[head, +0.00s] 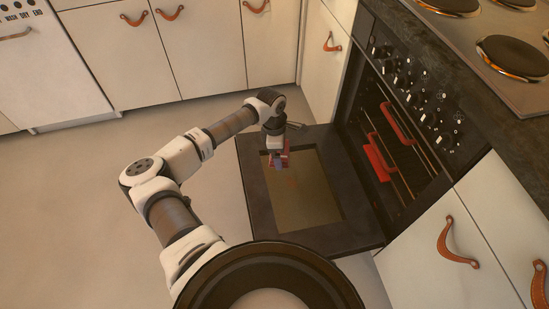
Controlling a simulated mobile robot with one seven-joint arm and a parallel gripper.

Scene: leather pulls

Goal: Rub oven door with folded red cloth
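The oven door (259,190) is folded down open, a dark frame around a brownish glass panel (305,205). My arm reaches over from the left, and my gripper (279,158) points down at the far left part of the door. A small dull-red piece, which looks like the folded red cloth (285,153), is at the fingertips, and the gripper appears shut on it. It is low over the far end of the glass; I cannot tell if it touches. The fingers partly hide the cloth. Faint reddish marks (291,182) show on the glass.
The open oven (400,165) to the right has two red pieces (378,160) at its racks and a row of knobs above. A cooktop (500,45) is at upper right. Cream cabinets with leather pulls (457,245) surround the door. Bare floor (70,210) lies left.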

